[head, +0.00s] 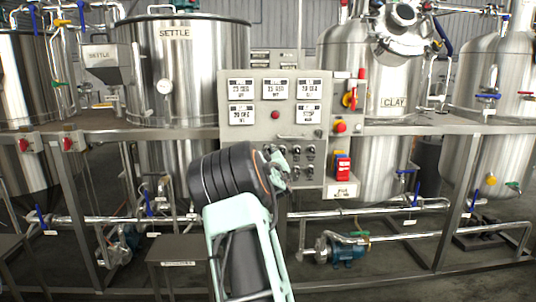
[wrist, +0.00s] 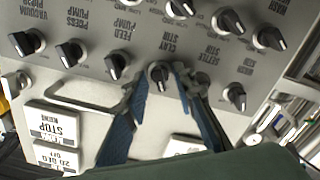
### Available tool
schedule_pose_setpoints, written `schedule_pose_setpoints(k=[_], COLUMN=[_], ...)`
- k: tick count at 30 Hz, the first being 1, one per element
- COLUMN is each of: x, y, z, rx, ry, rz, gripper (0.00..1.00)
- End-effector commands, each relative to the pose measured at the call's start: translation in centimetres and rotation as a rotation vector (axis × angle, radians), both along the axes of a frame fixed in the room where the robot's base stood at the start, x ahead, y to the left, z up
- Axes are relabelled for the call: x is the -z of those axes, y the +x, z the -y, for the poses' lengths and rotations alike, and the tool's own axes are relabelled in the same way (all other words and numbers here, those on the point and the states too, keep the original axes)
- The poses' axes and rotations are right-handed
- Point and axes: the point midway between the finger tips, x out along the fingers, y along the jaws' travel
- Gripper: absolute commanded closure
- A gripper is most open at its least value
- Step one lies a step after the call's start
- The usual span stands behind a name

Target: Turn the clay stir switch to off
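The clay stir switch (wrist: 158,74) is a small dark rotary knob on the grey panel. In the wrist view it sits below the upside-down label "CLAY STIR" (wrist: 168,43). Its grip ridge points roughly down in that picture. My gripper (wrist: 162,72) has its two blue fingers on either side of this knob, with a narrow gap visible. The left finger is close to the knob; contact cannot be told. In the head view my gripper (head: 280,162) is at the lower part of the control panel (head: 254,142), and it hides some of the knobs there.
Neighbouring knobs sit close by: feed pump (wrist: 116,65) at left and settle stir (wrist: 200,82) at right, partly behind a finger. A metal handle (wrist: 85,100) and a stop plate (wrist: 52,122) are near. A red button (head: 340,127) and red switch (head: 342,165) are at right.

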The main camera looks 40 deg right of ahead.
Motion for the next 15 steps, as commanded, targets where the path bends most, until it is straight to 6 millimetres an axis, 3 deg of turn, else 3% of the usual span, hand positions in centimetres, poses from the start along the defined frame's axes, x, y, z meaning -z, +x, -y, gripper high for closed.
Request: schedule_pose_setpoints(k=[8, 15], x=[-0.1, -0.1], y=[-0.7, -3.7], z=[-0.5, -2.3], rx=[-0.001, 0.000], ry=[0.001, 0.002], rz=[0.002, 0.001], gripper=[0.75, 0.75])
